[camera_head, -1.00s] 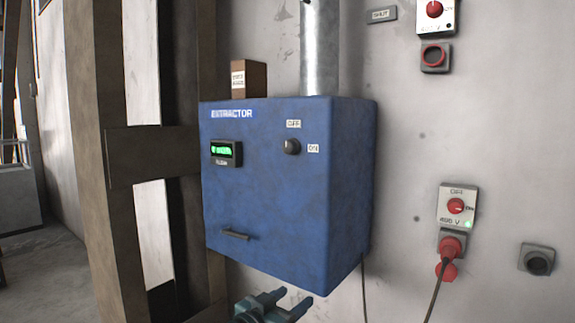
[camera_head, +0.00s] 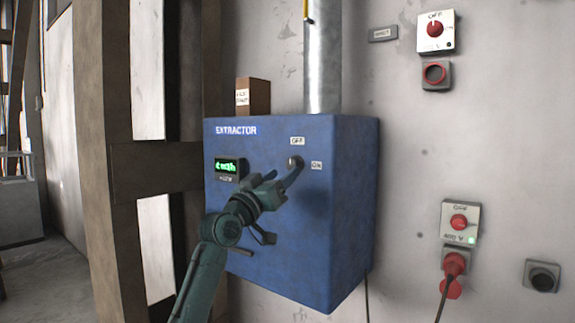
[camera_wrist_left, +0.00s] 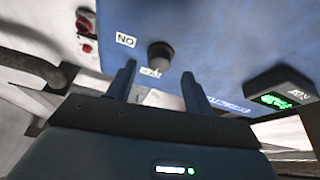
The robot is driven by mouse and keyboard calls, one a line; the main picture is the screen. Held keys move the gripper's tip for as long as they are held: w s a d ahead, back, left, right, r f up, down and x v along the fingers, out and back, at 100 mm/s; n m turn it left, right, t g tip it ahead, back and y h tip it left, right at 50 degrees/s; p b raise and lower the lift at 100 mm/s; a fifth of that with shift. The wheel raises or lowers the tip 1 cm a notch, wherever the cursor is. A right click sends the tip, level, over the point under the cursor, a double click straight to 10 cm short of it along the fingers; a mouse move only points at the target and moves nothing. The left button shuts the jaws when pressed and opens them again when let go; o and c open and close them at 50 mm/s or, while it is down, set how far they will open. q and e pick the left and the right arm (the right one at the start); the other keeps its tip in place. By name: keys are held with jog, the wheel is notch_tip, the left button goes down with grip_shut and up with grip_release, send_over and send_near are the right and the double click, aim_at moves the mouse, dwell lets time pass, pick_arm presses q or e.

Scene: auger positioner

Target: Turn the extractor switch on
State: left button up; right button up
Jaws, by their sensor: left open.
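The blue extractor box (camera_head: 335,235) hangs on the wall. Its dark round switch knob (camera_head: 295,162) is on the front, with an OFF label (camera_head: 297,141) above it and an ON label (camera_head: 316,166) to its right. My left gripper (camera_head: 284,172) is open in front of the box, its fingers close to the knob and partly hiding it. In the left wrist view the knob (camera_wrist_left: 160,54) is just beyond the gap between the open fingertips (camera_wrist_left: 158,72). I cannot tell whether they touch it. My right gripper is not in view.
A green-lit display (camera_head: 229,168) is left of the knob. A metal duct (camera_head: 323,70) rises behind the box. Wall switches with red knobs (camera_head: 435,30) (camera_head: 459,222) and a plugged red connector (camera_head: 455,263) are to the right. A wooden post (camera_head: 100,160) stands at left.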

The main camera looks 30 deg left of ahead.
aim_at(290, 168)
pick_arm(q)
jog(key=shift+x, duration=1.2)
jog(key=shift+w+r, duration=0.15)
jog(key=shift+w, duration=0.3)
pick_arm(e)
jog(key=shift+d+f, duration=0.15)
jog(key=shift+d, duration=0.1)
pick_arm(q)
jog(key=shift+c, duration=0.5)
